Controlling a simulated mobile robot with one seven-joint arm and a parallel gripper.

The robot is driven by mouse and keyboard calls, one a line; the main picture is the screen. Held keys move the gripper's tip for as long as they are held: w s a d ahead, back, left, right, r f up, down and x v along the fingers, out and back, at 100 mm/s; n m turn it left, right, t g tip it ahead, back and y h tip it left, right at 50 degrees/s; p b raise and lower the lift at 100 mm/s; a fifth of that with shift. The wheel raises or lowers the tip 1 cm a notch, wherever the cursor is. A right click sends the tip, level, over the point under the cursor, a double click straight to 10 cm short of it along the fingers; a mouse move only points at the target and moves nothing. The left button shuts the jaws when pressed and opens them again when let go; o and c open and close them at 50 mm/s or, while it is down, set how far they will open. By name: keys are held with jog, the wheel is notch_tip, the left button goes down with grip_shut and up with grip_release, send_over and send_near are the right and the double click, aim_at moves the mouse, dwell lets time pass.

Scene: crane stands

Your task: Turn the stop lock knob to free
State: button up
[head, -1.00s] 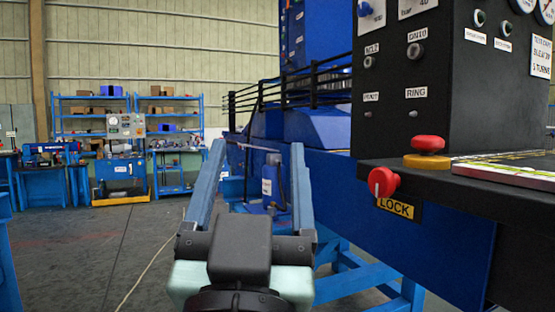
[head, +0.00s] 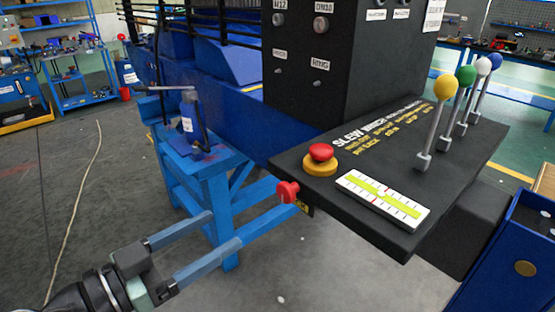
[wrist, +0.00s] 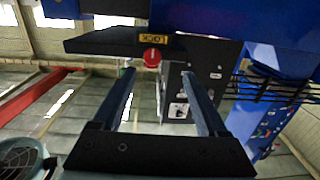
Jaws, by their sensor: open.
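The red stop lock knob (head: 288,191) sticks out from the front edge of the black control desk (head: 420,235). It also shows in the wrist view (wrist: 152,60), beyond and between my fingertips, beside a yellow LOCK label (wrist: 157,39). The knob's exact pointer direction is too small to tell. My gripper (head: 226,228) is open and empty, its blue fingers pointing toward the knob with a gap left before it. The gripper also shows in the wrist view (wrist: 157,74).
A red mushroom button (head: 320,153) on a yellow base and a white level gauge (head: 383,199) sit on the desk. Several ball-topped levers (head: 444,88) stand at its right. A blue stand (head: 205,165) with a pump is behind my fingers.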

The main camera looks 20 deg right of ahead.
aim_at(282, 195)
jog(key=shift+m+g+h, duration=0.3)
jog(key=shift+h, duration=0.1)
jog(key=p+x, duration=0.1)
jog(key=x, duration=0.3)
jog(key=p+x, duration=0.1)
jog(key=x, duration=0.3)
jog(key=p+x, duration=0.1)
jog(key=x, duration=0.3)
jog(key=shift+s+d+r+p, duration=0.25)
jog(key=shift+s+r+p, duration=0.05)
jog(key=shift+r+p, duration=0.05)
jog(key=shift+c, duration=0.3)
grip_shut()
